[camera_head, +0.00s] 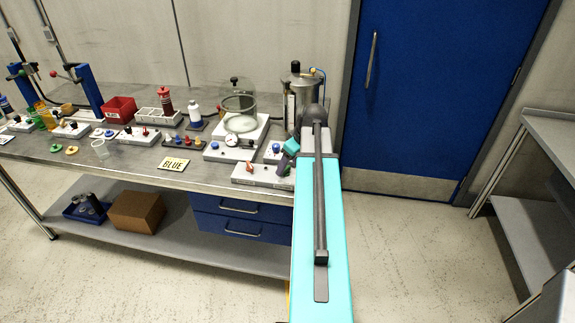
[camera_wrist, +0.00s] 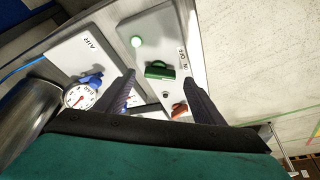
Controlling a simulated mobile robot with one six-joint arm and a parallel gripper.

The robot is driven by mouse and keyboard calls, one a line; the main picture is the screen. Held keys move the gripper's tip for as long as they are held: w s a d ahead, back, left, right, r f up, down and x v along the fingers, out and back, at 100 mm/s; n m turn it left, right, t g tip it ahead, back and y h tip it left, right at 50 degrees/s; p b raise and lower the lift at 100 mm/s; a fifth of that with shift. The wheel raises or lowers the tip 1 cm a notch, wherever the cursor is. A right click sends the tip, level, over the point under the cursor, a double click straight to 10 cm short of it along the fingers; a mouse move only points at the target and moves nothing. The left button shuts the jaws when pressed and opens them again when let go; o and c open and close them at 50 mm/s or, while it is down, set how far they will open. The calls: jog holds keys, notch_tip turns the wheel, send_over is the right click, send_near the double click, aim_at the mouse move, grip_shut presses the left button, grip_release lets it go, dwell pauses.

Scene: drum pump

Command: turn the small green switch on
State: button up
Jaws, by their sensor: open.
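The small green switch (camera_wrist: 160,70) is a dark green handle on a white panel (camera_wrist: 150,28) in the wrist view. It lies between and just beyond the fingertips of my gripper (camera_wrist: 159,77), which is open with nothing held. I cannot tell whether a finger touches the switch. A printed label (camera_wrist: 183,60) stands beside the switch, too small to read surely. In the head view my gripper (camera_head: 287,160) hangs over the right end of the bench, and I cannot make out the switch there.
A panel marked AIR (camera_wrist: 80,52) with a dial gauge (camera_wrist: 79,96) and blue knob is at left. A glass bell jar (camera_head: 239,101) stands behind on the bench.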

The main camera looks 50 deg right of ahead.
aim_at(285, 172)
jog(key=shift+x, duration=1.1)
jog(key=c, duration=1)
